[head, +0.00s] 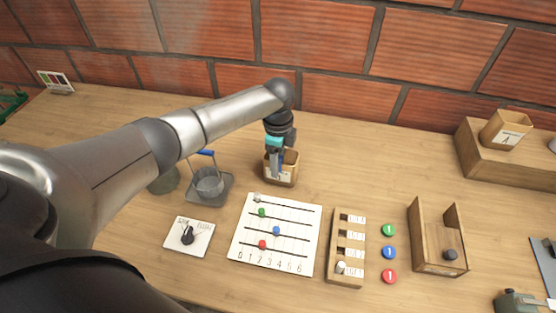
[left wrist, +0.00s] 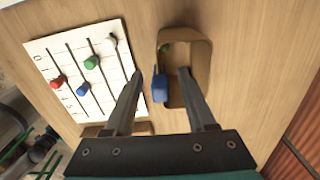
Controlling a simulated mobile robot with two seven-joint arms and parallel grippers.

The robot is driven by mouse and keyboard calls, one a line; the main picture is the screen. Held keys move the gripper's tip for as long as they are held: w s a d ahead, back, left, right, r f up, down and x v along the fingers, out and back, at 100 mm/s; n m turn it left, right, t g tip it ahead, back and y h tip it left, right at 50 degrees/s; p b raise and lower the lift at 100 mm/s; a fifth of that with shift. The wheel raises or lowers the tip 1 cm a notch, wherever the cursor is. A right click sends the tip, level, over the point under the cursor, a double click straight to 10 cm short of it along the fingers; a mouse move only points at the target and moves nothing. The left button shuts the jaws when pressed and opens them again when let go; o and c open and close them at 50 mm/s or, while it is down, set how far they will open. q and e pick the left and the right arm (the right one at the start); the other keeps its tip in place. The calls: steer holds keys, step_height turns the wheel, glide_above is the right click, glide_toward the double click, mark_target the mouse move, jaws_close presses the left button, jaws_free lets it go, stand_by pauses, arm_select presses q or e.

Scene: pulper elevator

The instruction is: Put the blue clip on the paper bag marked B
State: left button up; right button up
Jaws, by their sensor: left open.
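A brown paper bag (head: 291,172) stands open on the table at the middle back; the letter on its pale label is partly hidden by my gripper and I cannot read it. In the left wrist view its open top (left wrist: 207,55) faces me. The blue clip (left wrist: 160,88) is at the bag's near-left rim there, between my fingers. My left gripper (head: 275,172) points down at this bag. In the left wrist view the left gripper (left wrist: 162,76) is open, its fingers spread either side of the clip and apart from it. A second paper bag (head: 505,130), marked A, stands at right.
Bag A is on a wooden block (head: 512,160). A brick wall closes the back.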

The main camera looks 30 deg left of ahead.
arm_select(q)
step_height(320, 180, up, 15)
steer(key=p, duration=0.2)
steer(key=shift+r, duration=0.15)
stand_by(0.8)
